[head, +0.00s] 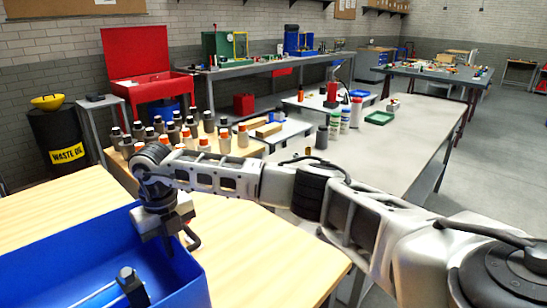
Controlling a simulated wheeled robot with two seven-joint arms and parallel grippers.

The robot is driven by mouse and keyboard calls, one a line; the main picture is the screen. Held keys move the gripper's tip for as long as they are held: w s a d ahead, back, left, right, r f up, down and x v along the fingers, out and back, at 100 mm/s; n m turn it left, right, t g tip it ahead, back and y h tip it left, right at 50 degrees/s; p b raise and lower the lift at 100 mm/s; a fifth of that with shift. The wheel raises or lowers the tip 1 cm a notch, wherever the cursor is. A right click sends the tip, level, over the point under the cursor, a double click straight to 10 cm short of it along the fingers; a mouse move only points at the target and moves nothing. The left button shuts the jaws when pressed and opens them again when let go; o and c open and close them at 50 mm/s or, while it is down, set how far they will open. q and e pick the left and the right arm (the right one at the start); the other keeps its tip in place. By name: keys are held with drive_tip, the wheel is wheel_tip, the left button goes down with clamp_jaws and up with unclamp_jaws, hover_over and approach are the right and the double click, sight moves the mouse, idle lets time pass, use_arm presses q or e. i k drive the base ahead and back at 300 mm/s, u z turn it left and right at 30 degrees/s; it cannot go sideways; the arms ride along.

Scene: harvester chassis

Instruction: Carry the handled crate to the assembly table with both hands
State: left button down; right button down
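The blue crate (60,250) stands on a light wooden table at the lower left, cut off by the picture's edge. My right arm reaches across from the right, and my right gripper (178,240) points down at the crate's right end, by its rim. A dark, curved part shows beside the fingers; I cannot tell whether it is a crate handle or a finger. Whether the fingers are closed on anything is unclear. My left gripper is not in view. Inside the crate lies a black and silver tool-like object (128,283).
Several bottles with orange or dark caps (190,132) stand beyond the wooden table (255,262). A long grey table (385,150) with a green tray (379,117) lies behind my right arm. A waste oil drum (62,140) stands at left. Open floor (500,150) shows at right.

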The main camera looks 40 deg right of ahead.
sight(382, 153)
drive_tip(key=k, duration=0.5)
drive_tip(key=z, duration=2.75)
drive_tip(key=i, duration=3.75)
